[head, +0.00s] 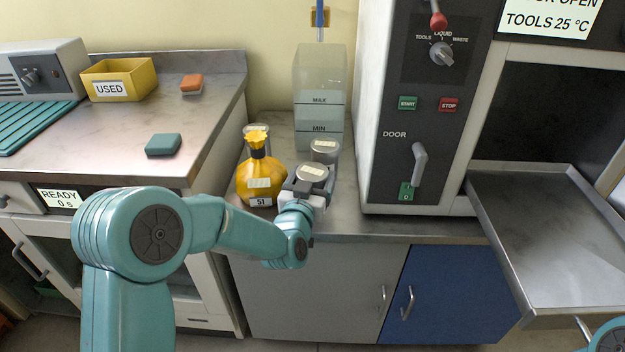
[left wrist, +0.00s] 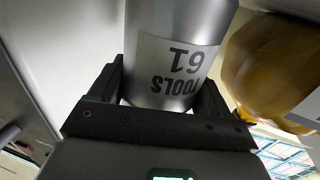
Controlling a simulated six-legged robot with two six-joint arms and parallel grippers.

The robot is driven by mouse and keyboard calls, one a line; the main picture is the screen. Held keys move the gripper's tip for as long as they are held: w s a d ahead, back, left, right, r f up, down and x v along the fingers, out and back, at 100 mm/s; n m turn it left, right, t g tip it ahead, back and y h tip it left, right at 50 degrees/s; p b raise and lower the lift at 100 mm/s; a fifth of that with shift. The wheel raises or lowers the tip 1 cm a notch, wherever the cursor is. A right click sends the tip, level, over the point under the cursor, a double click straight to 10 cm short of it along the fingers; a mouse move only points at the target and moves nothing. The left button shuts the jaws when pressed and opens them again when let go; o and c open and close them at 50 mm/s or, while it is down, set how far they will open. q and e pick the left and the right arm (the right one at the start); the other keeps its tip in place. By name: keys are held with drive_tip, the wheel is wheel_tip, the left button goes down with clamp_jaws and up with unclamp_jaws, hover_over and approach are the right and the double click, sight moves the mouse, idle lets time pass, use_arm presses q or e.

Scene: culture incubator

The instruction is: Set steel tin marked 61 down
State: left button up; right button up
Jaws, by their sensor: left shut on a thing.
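The steel tin marked 61 (head: 313,173) is held upright in my left gripper (head: 304,190), above or on the narrow steel counter (head: 343,218). In the left wrist view the tin (left wrist: 176,60) sits between the two dark fingers of the gripper (left wrist: 165,95), with its "TOOLS 61" label upside down. I cannot tell whether its base touches the counter. My right gripper is out of view.
A yellow tied bag marked 51 (head: 259,182) stands just left of the held tin. Another lidded tin (head: 324,150) is close behind, and one more (head: 256,130) stands behind the bag. A clear tank (head: 319,85) stands at the back; the incubator (head: 418,130) is right.

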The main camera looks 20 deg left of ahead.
use_arm(q)
drive_tip(key=shift+f+b, duration=0.2)
drive_tip(key=shift+b, duration=0.1)
drive_tip(key=o, duration=1.2)
drive_tip(key=shift+r, duration=0.1)
drive_tip(key=shift+r, duration=0.1)
